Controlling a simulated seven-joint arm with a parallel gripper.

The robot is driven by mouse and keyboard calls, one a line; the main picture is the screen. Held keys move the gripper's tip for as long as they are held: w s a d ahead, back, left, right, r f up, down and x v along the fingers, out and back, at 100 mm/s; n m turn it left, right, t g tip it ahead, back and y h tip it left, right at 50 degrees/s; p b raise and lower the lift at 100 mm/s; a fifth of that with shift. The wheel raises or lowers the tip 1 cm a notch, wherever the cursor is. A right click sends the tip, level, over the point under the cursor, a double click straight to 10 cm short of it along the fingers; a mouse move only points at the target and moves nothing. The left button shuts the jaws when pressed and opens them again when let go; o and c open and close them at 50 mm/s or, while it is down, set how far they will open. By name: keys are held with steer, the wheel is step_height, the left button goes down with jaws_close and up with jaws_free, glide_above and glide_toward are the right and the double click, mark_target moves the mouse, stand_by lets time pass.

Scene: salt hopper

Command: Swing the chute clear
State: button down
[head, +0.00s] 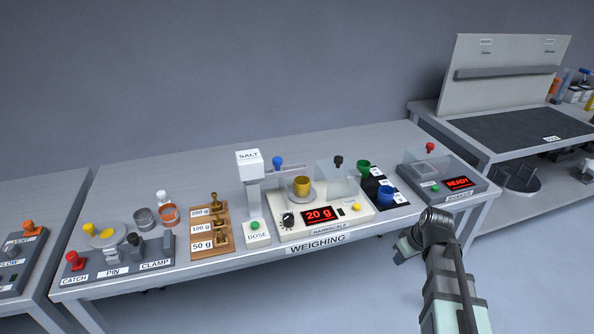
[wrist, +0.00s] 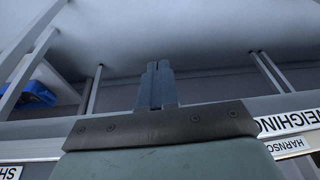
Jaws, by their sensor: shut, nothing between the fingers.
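The white salt hopper (head: 249,165), labelled SALT, stands on a post at the middle of the weighing bench. A blue knob (head: 277,161) stands beside it on the right, over a pale arm that seems to be the chute (head: 272,178). The chute reaches toward the yellow cup (head: 302,185) on the scale pan; whether it hangs over the cup I cannot tell. My gripper (head: 404,249) is low in front of the bench's right part, well away from the hopper. Its two fingers (wrist: 156,85) are together and empty in the wrist view.
The scale (head: 319,214) reads 20 g and has a clear shield with a black knob (head: 338,161). The DOSE button (head: 255,226) sits by the hopper's foot. Brass weights (head: 214,224) stand left, the shaker (head: 440,178) right. The bench edge lies near my gripper.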

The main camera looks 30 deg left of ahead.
mark_target(276, 168)
steer(key=s+a+r+n+y, duration=0.25)
steer(key=a+r+n, duration=0.55)
steer(key=a+r, duration=0.6)
steer(key=s+a+r+n+y, duration=0.25)
steer(key=a+r+n, duration=0.45)
steer(key=a+r, duration=0.65)
steer(key=w+a+r+x, duration=0.1)
steer(key=x, duration=0.8)
steer(key=shift+w+a+g, duration=0.2)
steer(key=shift+g, duration=0.2)
steer(key=shift+w+f, duration=0.1)
